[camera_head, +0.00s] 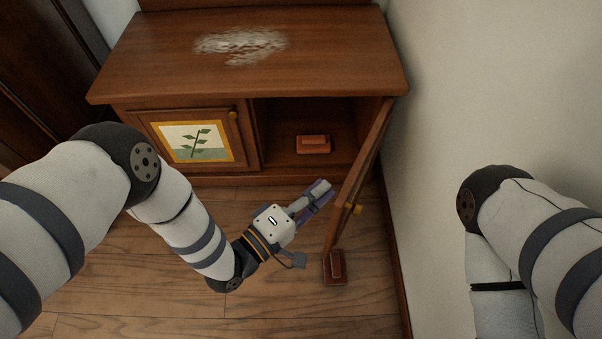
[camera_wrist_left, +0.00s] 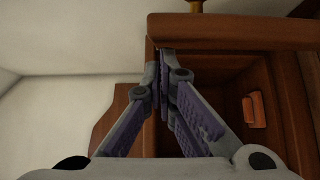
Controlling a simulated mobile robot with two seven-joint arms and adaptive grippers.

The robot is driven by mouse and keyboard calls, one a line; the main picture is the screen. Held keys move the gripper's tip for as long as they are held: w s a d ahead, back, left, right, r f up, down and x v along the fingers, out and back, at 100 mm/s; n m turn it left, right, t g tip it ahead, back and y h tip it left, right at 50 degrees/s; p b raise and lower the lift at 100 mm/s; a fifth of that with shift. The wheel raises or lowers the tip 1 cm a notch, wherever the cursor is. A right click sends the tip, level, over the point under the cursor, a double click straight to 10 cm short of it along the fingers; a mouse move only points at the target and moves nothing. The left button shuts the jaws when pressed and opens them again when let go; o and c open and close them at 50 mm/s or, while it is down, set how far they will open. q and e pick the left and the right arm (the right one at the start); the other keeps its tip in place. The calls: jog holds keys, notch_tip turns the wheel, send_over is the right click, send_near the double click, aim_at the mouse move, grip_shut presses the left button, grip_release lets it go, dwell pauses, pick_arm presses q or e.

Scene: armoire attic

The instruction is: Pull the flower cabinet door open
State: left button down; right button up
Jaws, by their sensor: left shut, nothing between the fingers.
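A wooden cabinet has two doors. Its left door (camera_head: 195,140), with a framed picture of a leafy green plant and a round knob (camera_head: 233,114), is closed. Its right door (camera_head: 361,170) stands wide open, swung out near the wall; I see it nearly edge-on, so its front face and any picture there are hidden. A yellow knob (camera_head: 356,209) shows on it. My left gripper (camera_head: 322,189) is shut and empty, in front of the open compartment, left of the open door. In the left wrist view its fingertips (camera_wrist_left: 165,58) are together near a wooden panel (camera_wrist_left: 230,33); contact is unclear.
The pale wall (camera_head: 460,90) is close on the right. My right gripper is out of view.

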pick_arm(q)
jog(key=s+d, duration=0.4)
jog(key=d, duration=0.6)
jog(key=shift+s+b, duration=0.3)
jog(key=shift+s, duration=0.1)
jog(key=shift+a+f, duration=0.1)
jog(key=shift+a, duration=0.05)
